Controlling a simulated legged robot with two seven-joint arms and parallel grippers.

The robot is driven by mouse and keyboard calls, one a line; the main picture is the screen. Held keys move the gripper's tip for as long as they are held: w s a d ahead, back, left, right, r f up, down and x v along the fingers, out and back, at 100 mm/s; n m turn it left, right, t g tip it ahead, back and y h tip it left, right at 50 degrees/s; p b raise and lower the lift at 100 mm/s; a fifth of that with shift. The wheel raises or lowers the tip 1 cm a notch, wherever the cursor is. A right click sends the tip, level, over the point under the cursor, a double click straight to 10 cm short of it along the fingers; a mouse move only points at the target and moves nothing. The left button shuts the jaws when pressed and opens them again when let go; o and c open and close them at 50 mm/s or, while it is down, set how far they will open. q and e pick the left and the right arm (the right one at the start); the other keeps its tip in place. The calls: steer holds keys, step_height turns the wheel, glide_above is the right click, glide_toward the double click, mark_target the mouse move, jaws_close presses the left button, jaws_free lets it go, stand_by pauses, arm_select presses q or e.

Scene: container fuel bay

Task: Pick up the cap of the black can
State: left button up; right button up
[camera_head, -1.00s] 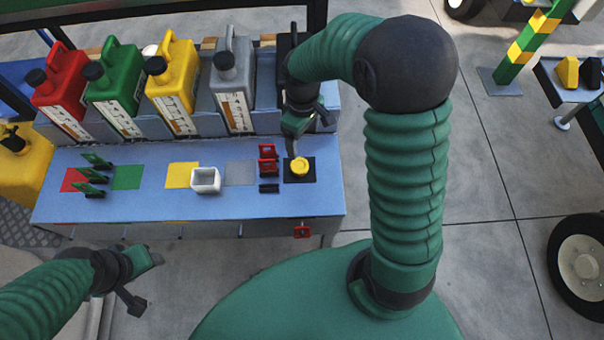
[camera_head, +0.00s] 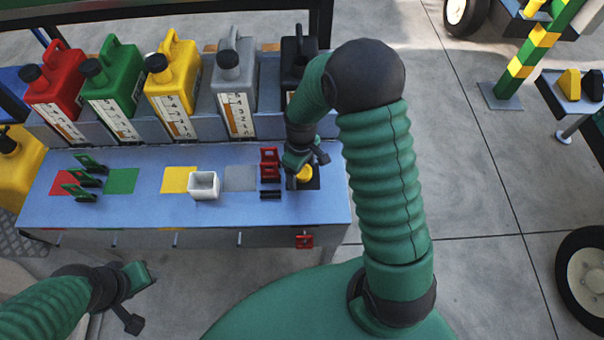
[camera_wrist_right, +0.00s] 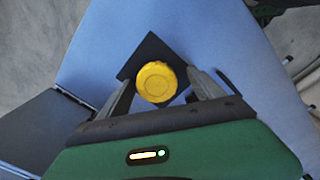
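A round yellow cap (camera_head: 304,174) lies on a black square (camera_head: 315,184) at the right end of the blue worktop. In the right wrist view, the cap (camera_wrist_right: 155,82) shows between the two fingers of my right gripper (camera_wrist_right: 163,92), which is open with a gap on each side. In the head view, my right gripper (camera_head: 306,161) is over the cap and partly hides it. The black can (camera_head: 297,55) stands in the rack behind, partly covered by my right arm. My left gripper (camera_head: 142,296) is open and empty, in front of the worktop at lower left.
Red (camera_head: 62,82), green (camera_head: 122,75), yellow (camera_head: 178,70) and grey (camera_head: 240,70) cans stand in the rack. A white open box (camera_head: 204,185) and red clips (camera_head: 270,165) sit left of the black square. Green clips (camera_head: 88,172) stand at the worktop's left.

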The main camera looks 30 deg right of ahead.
steer(key=c, duration=0.4)
steer(key=shift+d+f, duration=0.1)
steer(key=shift+d, duration=0.3)
steer(key=c, duration=1)
steer(key=shift+a, duration=0.2)
steer(key=shift+c, duration=0.2)
